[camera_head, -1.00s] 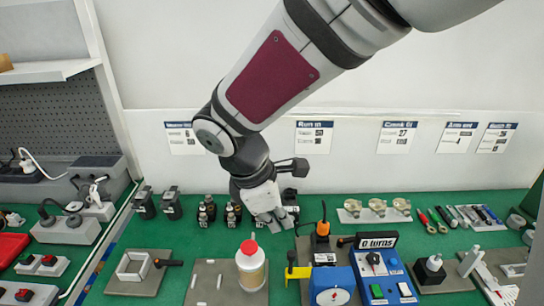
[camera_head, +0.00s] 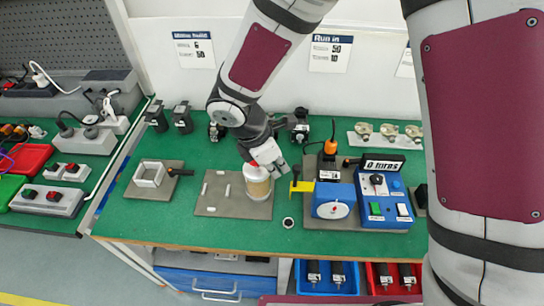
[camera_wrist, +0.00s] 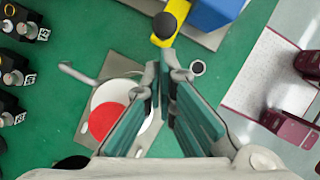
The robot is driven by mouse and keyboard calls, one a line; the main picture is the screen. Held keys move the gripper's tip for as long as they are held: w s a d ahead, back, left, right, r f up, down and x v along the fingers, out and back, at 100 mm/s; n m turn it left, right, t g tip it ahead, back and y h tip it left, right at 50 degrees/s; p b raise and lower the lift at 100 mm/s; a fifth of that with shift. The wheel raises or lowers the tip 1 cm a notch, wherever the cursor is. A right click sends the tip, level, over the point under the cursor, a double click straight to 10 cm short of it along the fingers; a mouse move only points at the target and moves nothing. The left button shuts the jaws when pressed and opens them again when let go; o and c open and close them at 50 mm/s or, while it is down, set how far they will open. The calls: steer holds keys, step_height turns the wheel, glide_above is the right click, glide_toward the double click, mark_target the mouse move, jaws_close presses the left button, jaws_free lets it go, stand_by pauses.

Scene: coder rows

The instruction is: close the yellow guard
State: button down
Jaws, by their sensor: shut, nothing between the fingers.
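The yellow guard (camera_head: 302,186) is a small yellow piece with a black knob on a short upright. It stands at the left side of a blue unit (camera_head: 330,193). In the wrist view the guard (camera_wrist: 180,22) and its black knob are at the top, just beyond my fingertips. My gripper (camera_head: 281,171) is shut and empty, a little left of the guard and by a jar with a red cap (camera_head: 257,190). In the wrist view my gripper (camera_wrist: 165,72) points towards the knob with a visible gap. I cannot tell the guard's exact hinge position.
The jar stands on a grey plate (camera_head: 210,208), close to my fingers. A blue control box (camera_head: 383,212) with a "0 turns" display is right of the unit. A black ring (camera_head: 288,222) lies in front.

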steer(key=shift+d+f, duration=0.2)
steer(key=shift+f, duration=0.4)
steer(key=d, duration=0.8)
steer(key=shift+s+r, duration=0.1)
steer(key=shift+r, duration=0.1)
